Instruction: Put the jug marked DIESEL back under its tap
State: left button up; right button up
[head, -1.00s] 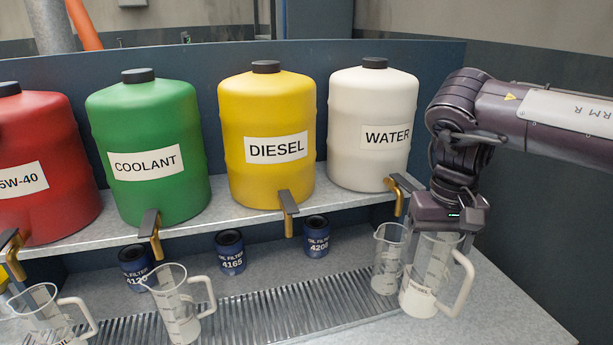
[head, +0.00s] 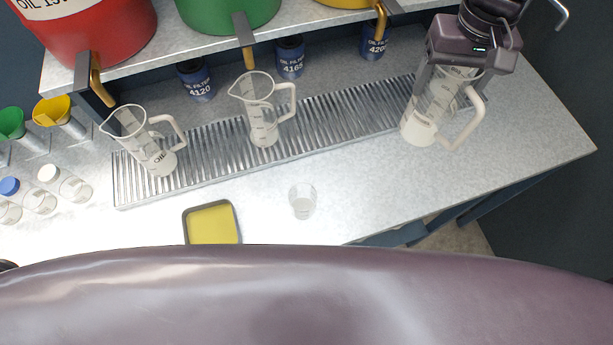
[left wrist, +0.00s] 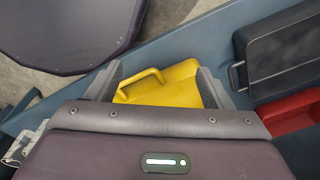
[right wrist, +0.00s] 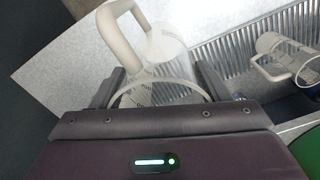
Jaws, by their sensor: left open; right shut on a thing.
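My right gripper (head: 455,70) is shut on a clear jug (head: 418,130) with a white handle and white base, at the right end of the drip grate. Its label is not legible now; it looked like DIESEL in the earlier head view. I cannot tell whether its base touches the counter. The held jug also shows in the right wrist view (right wrist: 165,55), between the fingers. The brass diesel tap (head: 380,22) is at the top, left of the held jug, below the yellow tank (head: 343,3). My left gripper (left wrist: 160,82) is open and empty in the left wrist view.
A jug (head: 263,112) stands on the grate (head: 335,118) below the coolant tap (head: 244,35); an OIL jug (head: 148,145) is farther left. Oil filters (head: 290,57) stand behind. A small cup (head: 302,202) and yellow tray (head: 211,222) are in front. The grate right of centre is clear.

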aim_at(419, 139)
jog(key=shift+s, duration=0.25)
jog(key=shift+s+d+f, duration=0.1)
jog(key=shift+d, duration=0.1)
jog(key=shift+f, duration=0.4)
notch_tip(419, 139, down, 15)
jog(key=shift+r+b, duration=0.2)
jog(key=shift+b, duration=0.9)
pick_arm(q)
jog(key=d+f+b, duration=0.1)
jog(key=d+f, duration=0.1)
jog(key=shift+d+f, duration=0.35)
jog(key=shift+f, duration=0.05)
pick_arm(e)
notch_tip(419, 139, down, 4)
jog(key=shift+f, duration=0.35)
jog(key=o, duration=1.3)
